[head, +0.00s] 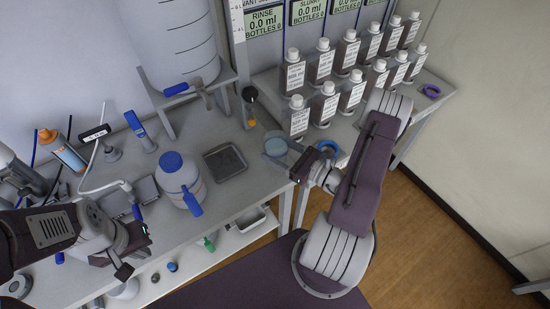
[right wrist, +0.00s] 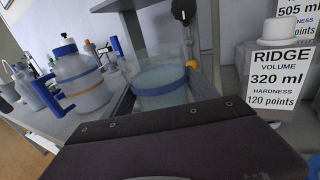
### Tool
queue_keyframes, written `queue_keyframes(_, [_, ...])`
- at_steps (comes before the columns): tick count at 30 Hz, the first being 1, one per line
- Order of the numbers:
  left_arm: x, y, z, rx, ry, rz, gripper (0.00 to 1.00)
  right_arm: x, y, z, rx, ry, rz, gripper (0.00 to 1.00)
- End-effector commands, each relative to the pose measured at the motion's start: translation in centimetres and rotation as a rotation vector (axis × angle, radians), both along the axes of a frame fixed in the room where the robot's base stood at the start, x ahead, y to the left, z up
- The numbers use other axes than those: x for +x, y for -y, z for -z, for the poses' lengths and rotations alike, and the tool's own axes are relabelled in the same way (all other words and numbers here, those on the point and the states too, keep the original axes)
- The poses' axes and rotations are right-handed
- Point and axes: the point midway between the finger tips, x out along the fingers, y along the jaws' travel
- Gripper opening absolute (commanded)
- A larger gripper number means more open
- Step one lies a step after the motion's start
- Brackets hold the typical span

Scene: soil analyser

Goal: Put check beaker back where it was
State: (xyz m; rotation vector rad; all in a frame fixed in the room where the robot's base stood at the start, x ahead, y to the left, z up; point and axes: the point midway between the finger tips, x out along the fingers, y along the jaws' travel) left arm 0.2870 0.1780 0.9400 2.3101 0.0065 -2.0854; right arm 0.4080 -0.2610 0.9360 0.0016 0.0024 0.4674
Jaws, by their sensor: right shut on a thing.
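The check beaker, a clear beaker with pale blue liquid, is at the bench's right end in the head view (head: 275,147). It also shows upright, just beyond the dark gripper body, in the right wrist view (right wrist: 160,82). My right gripper (head: 298,160) is shut on the beaker's near right side. The fingertips are partly hidden, and I cannot tell whether the beaker's base touches the bench. My left gripper (head: 138,250) is open and empty over the bench's front edge at the left, away from the beaker.
A blue-lidded jug (head: 182,185) and a dark square tray (head: 225,161) stand left of the beaker. Several labelled bottles (head: 299,118) fill the shelf to the right, near a blue ring (head: 328,149). A large white tank (head: 175,40) stands behind.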

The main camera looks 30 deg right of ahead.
Motion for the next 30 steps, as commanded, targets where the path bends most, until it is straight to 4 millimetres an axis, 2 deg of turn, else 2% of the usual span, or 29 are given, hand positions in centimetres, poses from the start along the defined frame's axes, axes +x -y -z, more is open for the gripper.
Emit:
queue_keyframes(7, [0.0, 0.0, 0.1, 0.0, 0.0, 0.0, 0.0, 0.6, -0.6, 0.8, -0.001, 0.0, 0.002, 0.12])
queue_keyframes(12, [0.0, 0.0, 0.4, 0.0, 0.0, 0.0, 0.0, 0.6, -0.6, 3.6, 0.001, 0.0, 0.002, 0.12])
queue_keyframes(15, [0.0, 0.0, 0.4, 0.0, 0.0, 0.0, 0.0, 0.6, -0.6, 4.4, 0.0, 0.001, 0.002, 0.12])
queue_keyframes(27, [0.0, 0.0, 0.8, 0.0, 0.0, 0.0, 0.0, 0.6, -0.5, 5.0, 0.0, 0.001, 0.001, 0.12])
queue_keyframes(28, [0.0, 0.0, 0.7, 0.0, 0.0, 0.0, 0.0, 0.6, -0.5, 4.9, -0.001, 0.0, 0.001, 0.76])
queue_keyframes(30, [0.0, 0.0, 0.7, 0.0, 0.0, 0.0, 0.0, 0.6, -0.5, 4.8, -0.001, 0.0, 0.001, 0.89])
